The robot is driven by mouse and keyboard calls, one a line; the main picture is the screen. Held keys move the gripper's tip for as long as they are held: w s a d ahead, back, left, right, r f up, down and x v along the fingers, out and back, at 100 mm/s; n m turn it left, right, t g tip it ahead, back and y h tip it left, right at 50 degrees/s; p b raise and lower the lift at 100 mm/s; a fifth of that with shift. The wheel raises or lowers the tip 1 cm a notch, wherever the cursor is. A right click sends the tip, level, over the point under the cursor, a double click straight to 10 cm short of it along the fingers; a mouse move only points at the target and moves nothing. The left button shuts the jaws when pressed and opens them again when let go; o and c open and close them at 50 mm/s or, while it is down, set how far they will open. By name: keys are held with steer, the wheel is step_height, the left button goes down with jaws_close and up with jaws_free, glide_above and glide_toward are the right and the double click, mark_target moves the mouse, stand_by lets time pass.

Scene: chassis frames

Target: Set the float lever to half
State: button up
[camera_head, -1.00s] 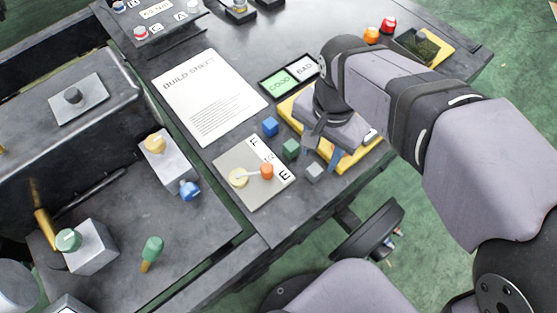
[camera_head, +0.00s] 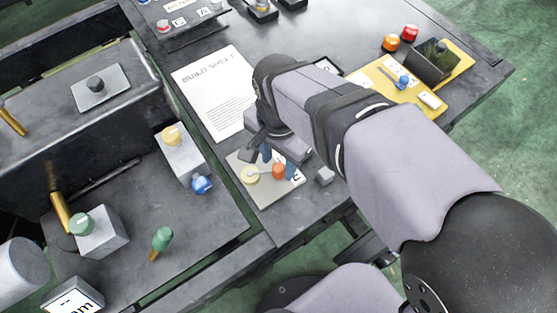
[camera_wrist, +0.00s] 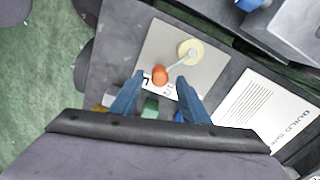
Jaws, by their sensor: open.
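The float lever is a thin pale arm with an orange knob (camera_head: 279,171) at its end, turning on a round cream hub (camera_head: 250,174). It lies on a grey plate (camera_head: 264,198) with a white strip of labels, mostly hidden by my gripper in the head view. In the wrist view the knob (camera_wrist: 160,75) is beside the strip, toward its E end. My gripper (camera_head: 277,160) is open above the plate. In the wrist view its blue fingers (camera_wrist: 158,82) are on either side of the knob, with gaps; contact cannot be told.
A grey cube (camera_head: 325,176) stands right of the plate; a green cube (camera_wrist: 151,104) shows between my fingers. The build sheet (camera_head: 214,90) lies behind. A yellow tray (camera_head: 375,77) is at the back right.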

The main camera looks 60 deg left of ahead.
steer(key=shift+f, duration=1.45)
jaws_close()
steer(key=shift+a+r+p, duration=0.1)
steer(key=shift+p, duration=0.2)
steer(key=n+p, duration=0.1)
steer(key=a+n+p, duration=0.1)
steer(key=shift+w+a+r+n, duration=0.1)
steer(key=shift+w+n, duration=0.2)
steer(key=shift+n, duration=0.1)
steer(key=shift+w+a+n+p, duration=0.15)
steer(key=shift+a+n+p, duration=0.75)
steer(key=shift+n+p, duration=0.55)
